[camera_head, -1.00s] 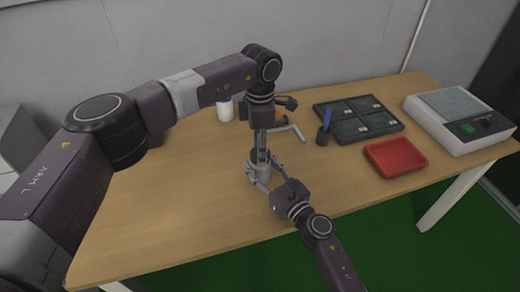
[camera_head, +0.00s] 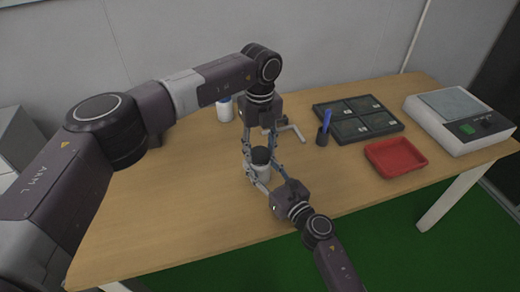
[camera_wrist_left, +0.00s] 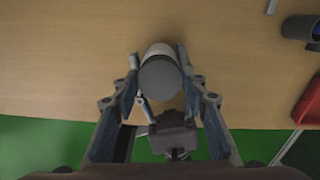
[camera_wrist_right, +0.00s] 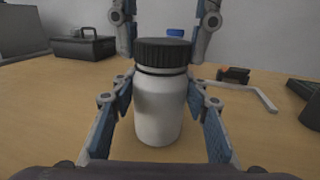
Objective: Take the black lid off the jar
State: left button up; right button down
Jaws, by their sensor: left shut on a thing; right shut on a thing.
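The white jar (camera_wrist_right: 160,108) stands upright on the table, with the ribbed black lid (camera_wrist_right: 163,53) on top. A thin dark band shows just under the lid's edge. In the head view the jar (camera_head: 262,173) and lid (camera_head: 260,156) are at the table's front middle. My right gripper (camera_wrist_right: 160,105) is shut on the jar's body from the front, a finger on each side. My left gripper (camera_head: 261,157) reaches down from above and is shut on the lid, one finger at each side. The left wrist view shows the lid's top (camera_wrist_left: 160,82) between the fingertips.
A bent metal handle (camera_head: 290,132) lies just behind my left gripper. A blue-capped white bottle (camera_head: 224,110) is at the back. A pen cup (camera_head: 323,138), black compartment tray (camera_head: 352,124), red tray (camera_head: 396,158) and scale (camera_head: 462,120) are to the right.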

aim_at(260, 153)
pick_arm(q)
jog(key=n, duration=0.5)
jog(key=shift+n, duration=0.3)
jog(key=n, duration=0.6)
jog(key=shift+n, duration=0.3)
jog(key=shift+a, duration=0.1)
jog(key=shift+r, duration=0.2)
jog(key=shift+r, duration=0.95)
jog(key=shift+r, duration=2)
pick_arm(e)
jog(key=c, duration=1)
grip_release()
jog(key=shift+c, duration=0.2)
